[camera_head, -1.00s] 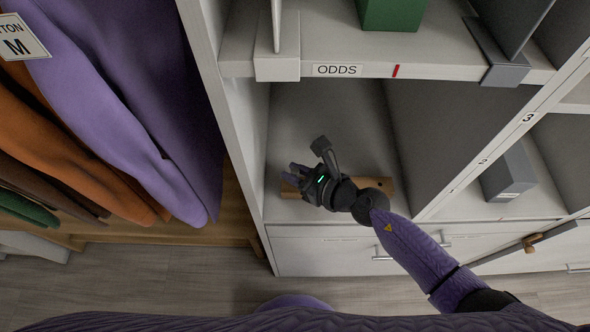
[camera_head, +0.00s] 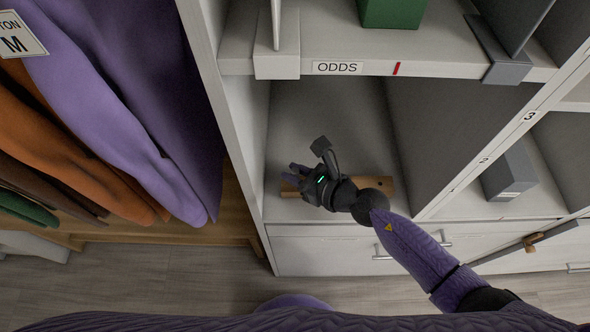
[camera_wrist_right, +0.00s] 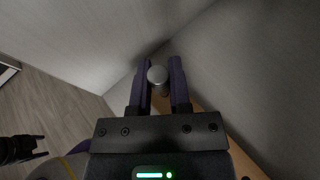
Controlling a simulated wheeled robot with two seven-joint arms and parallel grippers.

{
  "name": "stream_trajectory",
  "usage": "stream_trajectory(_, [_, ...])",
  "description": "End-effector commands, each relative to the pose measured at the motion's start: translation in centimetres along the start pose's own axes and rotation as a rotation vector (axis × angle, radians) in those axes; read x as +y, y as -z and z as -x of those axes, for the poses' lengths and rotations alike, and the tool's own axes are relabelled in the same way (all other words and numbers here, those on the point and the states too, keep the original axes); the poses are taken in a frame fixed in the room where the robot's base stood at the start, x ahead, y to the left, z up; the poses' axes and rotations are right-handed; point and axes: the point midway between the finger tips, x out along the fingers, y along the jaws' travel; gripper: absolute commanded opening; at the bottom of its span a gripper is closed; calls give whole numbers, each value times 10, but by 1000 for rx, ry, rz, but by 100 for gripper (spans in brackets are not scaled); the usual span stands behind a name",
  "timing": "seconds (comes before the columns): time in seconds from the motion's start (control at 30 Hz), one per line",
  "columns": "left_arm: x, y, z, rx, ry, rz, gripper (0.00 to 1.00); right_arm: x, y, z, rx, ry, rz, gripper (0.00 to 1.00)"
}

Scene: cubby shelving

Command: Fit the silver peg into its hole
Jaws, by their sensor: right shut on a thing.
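The silver peg (camera_wrist_right: 157,75) shows its round end between the fingers of my right gripper (camera_wrist_right: 160,85) in the right wrist view. That gripper is shut on it. In the head view my right gripper (camera_head: 292,173) is inside the cubby under the ODDS label, over the left part of a wooden block (camera_head: 387,188). The block's holes and the peg's lower end are hidden, so I cannot tell whether the peg is in a hole. My left gripper (camera_wrist_right: 38,148) is at the lower left of the right wrist view, over the floor, its fingers apart and empty.
The cubby's left wall (camera_head: 252,150) is close to the right gripper, and the shelf above (camera_head: 420,68) overhangs it. A green box (camera_head: 392,12) stands on that shelf. A grey box (camera_head: 510,172) is in the cubby to the right. Clothes (camera_head: 120,100) hang at left.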

Motion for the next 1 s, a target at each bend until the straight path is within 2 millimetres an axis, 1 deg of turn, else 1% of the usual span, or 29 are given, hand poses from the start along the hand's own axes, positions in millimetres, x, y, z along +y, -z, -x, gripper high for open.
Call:
stream_trajectory(0.23, [-4,0,-7,-3,6,-3,64,0,7,-3,0,0,0,0])
stream_trajectory(0.43, [-9,3,-12,1,14,-5,64,0,12,-5,0,0,0,0])
stream_trajectory(0.8, [-6,3,-20,-1,10,-4,64,0,20,-8,0,0,0,0])
stream_trajectory(0.83, [-6,3,-20,-1,9,-3,64,0,20,-8,0,0,1,25])
stream_trajectory(0.87, [-5,2,-20,-1,8,-3,64,0,20,-8,0,0,1,32])
stream_trajectory(0.9, [-4,2,-19,-2,6,-3,64,0,19,-8,0,0,1,40])
stream_trajectory(0.97, [-3,1,-19,-4,5,-2,64,0,19,-8,0,0,1,53])
stream_trajectory(1.0, [-3,0,-19,-4,4,-2,64,0,19,-8,0,0,1,61])
